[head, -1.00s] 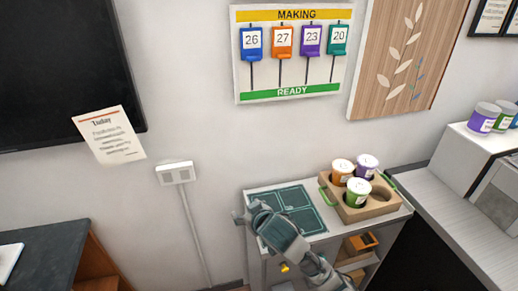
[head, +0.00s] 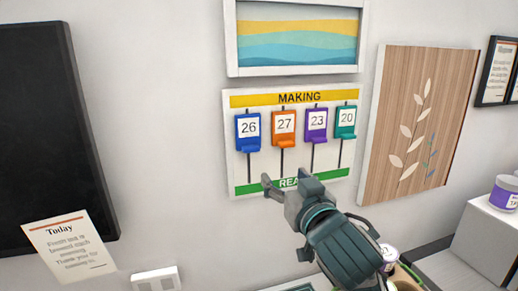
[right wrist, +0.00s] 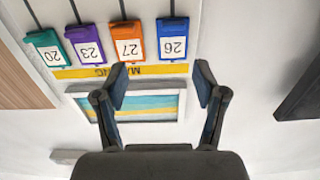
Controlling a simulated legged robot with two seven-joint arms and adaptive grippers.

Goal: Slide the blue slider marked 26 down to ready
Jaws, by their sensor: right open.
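The blue slider marked 26 (head: 248,130) hangs on its vertical slot at the left of a white wall board (head: 229,150). It sits near the top, just under the yellow MAKING band (head: 299,98). The green READY band (head: 250,188) runs along the bottom. My right gripper (head: 287,182) is in front of the board's lower edge, below the sliders, and touches none of them. In the right wrist view the board is upside down, the blue slider (right wrist: 172,38) is beyond the open, empty fingers (right wrist: 161,88). My left gripper is not in view.
Orange 27 (head: 284,127), purple 23 (head: 316,124) and teal 20 (head: 345,121) sliders hang to the right at about the same height. A framed striped picture (head: 298,36) is above, a wooden leaf panel (head: 415,125) to the right.

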